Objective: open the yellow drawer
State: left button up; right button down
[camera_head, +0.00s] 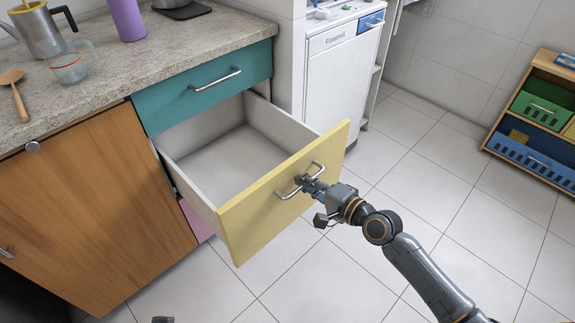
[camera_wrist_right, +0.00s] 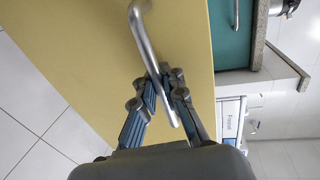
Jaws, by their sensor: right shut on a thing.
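The yellow drawer (camera_head: 262,215) is pulled well out from the cabinet, below the teal drawer (camera_head: 215,85). Its grey interior shows and looks empty. My right gripper (camera_head: 308,183) is at the drawer front, shut on the metal bar handle (camera_head: 289,192). In the right wrist view the handle (camera_wrist_right: 142,40) runs between the fingers of the right gripper (camera_wrist_right: 164,82), in front of the yellow panel (camera_wrist_right: 90,50). In the head view my left gripper cannot be made out; only a small dark piece shows at the bottom edge.
The stone countertop (camera_head: 120,62) carries a kettle, a glass jug (camera_head: 70,66), a wooden spoon (camera_head: 13,92) and a purple cylinder (camera_head: 127,18). A wooden cabinet door (camera_head: 90,210) is at left. A white appliance (camera_head: 338,75) stands behind. Tiled floor (camera_head: 430,170) is open at right, up to a shelf with bins.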

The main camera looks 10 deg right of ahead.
pick_arm(q)
jog(key=shift+r, duration=0.25)
pick_arm(e)
jog(key=shift+f+v, duration=0.2)
jog(key=shift+v, duration=0.75)
jog(key=shift+f+v, duration=0.15)
jog(key=shift+v, duration=0.8)
jog(key=shift+f+v, duration=0.2)
jog(key=shift+v, duration=0.75)
jog(key=shift+s+r, duration=0.1)
jog(key=c, duration=1.7)
grip_release()
pick_arm(q)
jog(key=shift+a, duration=0.1)
